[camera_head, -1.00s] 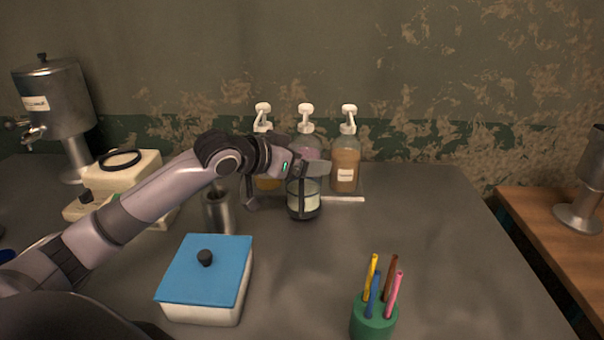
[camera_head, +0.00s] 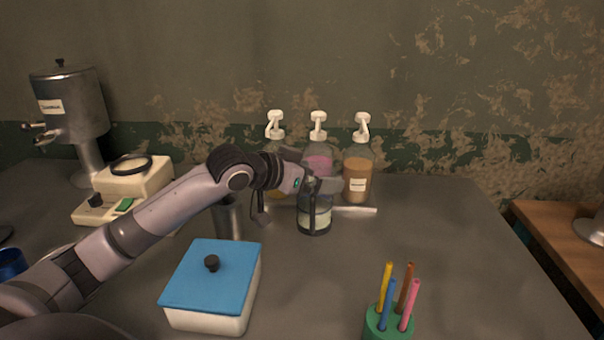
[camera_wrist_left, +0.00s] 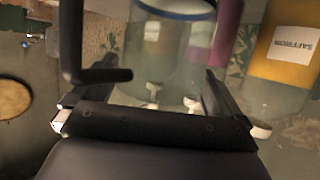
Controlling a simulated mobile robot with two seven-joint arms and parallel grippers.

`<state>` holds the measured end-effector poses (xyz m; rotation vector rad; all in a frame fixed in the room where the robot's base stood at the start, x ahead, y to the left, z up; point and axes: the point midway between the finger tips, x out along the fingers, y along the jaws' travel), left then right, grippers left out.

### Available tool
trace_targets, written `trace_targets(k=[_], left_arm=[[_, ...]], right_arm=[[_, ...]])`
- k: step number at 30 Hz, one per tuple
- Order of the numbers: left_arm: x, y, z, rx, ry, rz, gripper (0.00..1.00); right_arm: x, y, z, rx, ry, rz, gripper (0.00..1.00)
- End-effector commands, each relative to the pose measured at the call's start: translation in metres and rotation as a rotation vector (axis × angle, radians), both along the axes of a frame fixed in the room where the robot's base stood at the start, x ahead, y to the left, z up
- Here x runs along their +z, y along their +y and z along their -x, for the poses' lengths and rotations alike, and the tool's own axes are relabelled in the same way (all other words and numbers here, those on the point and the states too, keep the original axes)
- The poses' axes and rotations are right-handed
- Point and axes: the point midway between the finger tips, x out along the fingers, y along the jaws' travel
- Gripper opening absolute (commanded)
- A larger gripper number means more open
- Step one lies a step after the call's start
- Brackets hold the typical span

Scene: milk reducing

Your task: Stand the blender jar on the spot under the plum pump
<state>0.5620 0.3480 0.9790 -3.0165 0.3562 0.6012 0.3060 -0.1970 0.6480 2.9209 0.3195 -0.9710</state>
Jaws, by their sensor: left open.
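The clear blender jar (camera_head: 316,222) stands upright on the table with a dark upright strip on its near side. It is just in front of the plum pump (camera_head: 318,163), the middle bottle with pinkish contents. My left gripper (camera_head: 320,188) is open at the jar's upper part, which it partly hides. In the left wrist view the jar's glass (camera_wrist_left: 175,45) with a blue rim fills the space ahead of the gripper (camera_wrist_left: 150,90). I cannot tell whether the fingers touch it. The spot under the pump is hidden behind the jar and gripper. My right gripper is not in view.
The brown saffron pump (camera_head: 357,175) stands right of the plum one, another pump (camera_head: 275,135) left, above a pale strip (camera_head: 355,210). A metal cup (camera_head: 228,222), blue-lidded box (camera_head: 212,275), blender base (camera_head: 130,185) and pen holder (camera_head: 382,325) surround the arm. The right tabletop is free.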

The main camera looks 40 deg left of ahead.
Motion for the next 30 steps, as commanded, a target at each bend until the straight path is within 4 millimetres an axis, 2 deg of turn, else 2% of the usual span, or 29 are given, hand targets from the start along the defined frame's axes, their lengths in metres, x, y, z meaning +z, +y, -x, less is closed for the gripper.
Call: trace_targets(k=[15,30], left_arm=[[0.023,0.013,0.057,-0.001,0.002,-0.006,1.00],[0.039,0.022,0.092,0.000,0.000,0.003,1.00]], right_arm=[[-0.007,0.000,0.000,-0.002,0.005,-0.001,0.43],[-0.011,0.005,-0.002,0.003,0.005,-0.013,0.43]])
